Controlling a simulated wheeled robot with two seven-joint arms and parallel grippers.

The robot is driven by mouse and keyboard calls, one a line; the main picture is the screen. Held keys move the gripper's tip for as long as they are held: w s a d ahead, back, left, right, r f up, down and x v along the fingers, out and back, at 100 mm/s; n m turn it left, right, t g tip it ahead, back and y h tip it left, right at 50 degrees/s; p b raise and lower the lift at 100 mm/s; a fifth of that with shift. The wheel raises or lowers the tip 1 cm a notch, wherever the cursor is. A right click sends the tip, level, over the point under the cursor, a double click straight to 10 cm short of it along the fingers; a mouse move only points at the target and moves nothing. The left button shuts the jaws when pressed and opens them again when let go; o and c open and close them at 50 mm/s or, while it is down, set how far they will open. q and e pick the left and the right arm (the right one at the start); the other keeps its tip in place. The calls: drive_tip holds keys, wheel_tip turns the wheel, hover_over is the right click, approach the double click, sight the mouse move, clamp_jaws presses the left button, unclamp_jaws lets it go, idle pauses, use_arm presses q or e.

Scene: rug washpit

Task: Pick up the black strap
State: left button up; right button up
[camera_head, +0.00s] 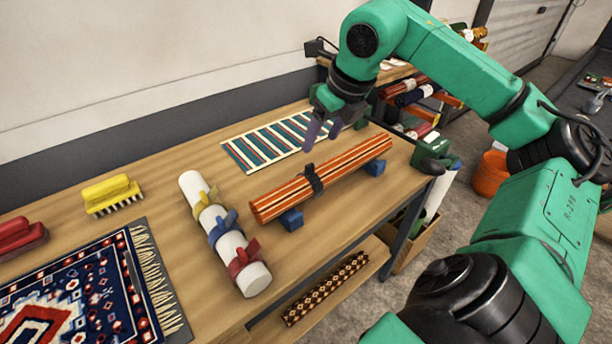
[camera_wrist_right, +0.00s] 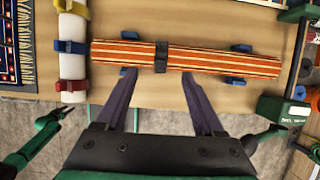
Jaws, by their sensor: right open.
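The black strap (camera_head: 314,179) is wrapped around the middle of an orange-striped rolled rug (camera_head: 278,201) on the wooden table. In the right wrist view the strap (camera_wrist_right: 161,57) lies just beyond my fingertips, between them from left to right. My right gripper (camera_head: 322,138) is open and empty, with its fingers apart, above the table on the far side of the roll in the head view. Its two fingers also show in the wrist view (camera_wrist_right: 158,78). I see no contact with the strap. My left gripper is not clearly shown.
Blue blocks (camera_head: 291,219) support the roll. A white tube (camera_head: 197,192) with yellow, blue and red straps lies to its left. A striped mat (camera_head: 268,142) lies behind, a green box (camera_head: 432,152) to the right. A yellow brush (camera_head: 112,194) and patterned rug (camera_head: 75,290) are further left.

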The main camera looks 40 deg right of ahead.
sight(311, 166)
drive_tip(key=x, duration=1.1)
drive_tip(key=shift+s+d+f, duration=0.1)
drive_tip(key=shift+d, duration=0.15)
clamp_jaws()
